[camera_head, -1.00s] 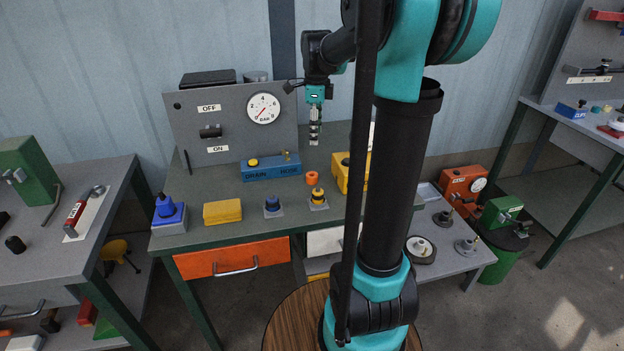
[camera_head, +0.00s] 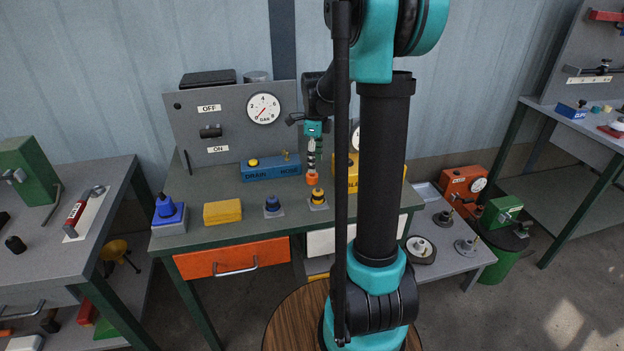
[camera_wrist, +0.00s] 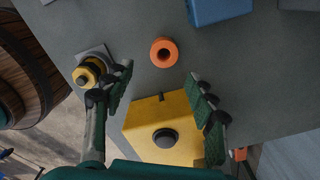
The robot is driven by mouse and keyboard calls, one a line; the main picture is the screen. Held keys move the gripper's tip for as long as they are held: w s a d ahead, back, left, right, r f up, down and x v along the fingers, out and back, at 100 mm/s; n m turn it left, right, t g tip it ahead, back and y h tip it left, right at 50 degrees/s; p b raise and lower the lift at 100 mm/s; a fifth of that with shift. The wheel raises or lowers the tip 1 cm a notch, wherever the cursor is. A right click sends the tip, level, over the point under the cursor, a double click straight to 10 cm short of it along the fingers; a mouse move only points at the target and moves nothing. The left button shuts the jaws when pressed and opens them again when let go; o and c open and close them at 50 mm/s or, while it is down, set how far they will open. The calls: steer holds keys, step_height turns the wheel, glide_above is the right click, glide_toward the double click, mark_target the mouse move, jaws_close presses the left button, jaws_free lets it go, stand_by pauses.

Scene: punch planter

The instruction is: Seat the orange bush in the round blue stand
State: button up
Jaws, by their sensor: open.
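The orange bush (camera_head: 312,179) is a short ring with a central hole, standing on the green-grey bench. It also shows in the wrist view (camera_wrist: 155,60), beyond the fingertips and roughly centred between them. My gripper (camera_head: 312,163) is open and empty, pointing down just above or behind the bush; the exact gap is unclear. Its two fingers are spread in the wrist view (camera_wrist: 161,80). The round blue stand (camera_head: 272,203), a dark blue stepped peg on a grey square plate, is left of and nearer than the bush. No bush is on it. It is not in the wrist view.
A yellow-and-black stand (camera_head: 318,197) is just in front of the bush and left of the fingers in the wrist view (camera_wrist: 88,73). A yellow box (camera_head: 346,172) is close right. The blue drain-hose block (camera_head: 262,171), yellow block (camera_head: 222,211) and blue square stand (camera_head: 168,213) are left.

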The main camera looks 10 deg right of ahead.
mark_target(312, 178)
steer(key=f, duration=0.4)
steer(key=shift+w+f, duration=0.1)
steer(key=shift+w, duration=0.2)
steer(key=shift+f, duration=0.6)
steer(key=shift+c, duration=0.6)
jaws_close()
